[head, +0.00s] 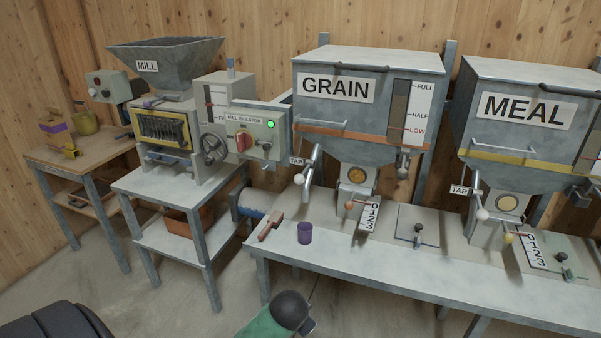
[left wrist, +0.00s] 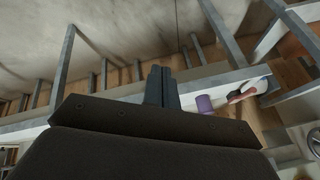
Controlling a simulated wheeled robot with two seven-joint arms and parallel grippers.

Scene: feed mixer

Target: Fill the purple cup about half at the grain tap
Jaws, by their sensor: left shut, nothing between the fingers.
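The purple cup (head: 305,233) stands on the grey bench at the left, in front of and left of the grain hopper's outlet. Its contents cannot be made out. The grain hopper (head: 350,112) is grey with an orange stripe. Its tap lever (head: 311,168) has a pale knob and hangs beside a TAP sign. My right gripper is not seen.
A wooden-handled brush (head: 270,228) lies left of the cup. A numbered scale (head: 368,217) stands below the grain outlet. The meal hopper (head: 530,118) stands to the right, the mill (head: 165,128) to the left. The bench's front strip (head: 400,265) is clear.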

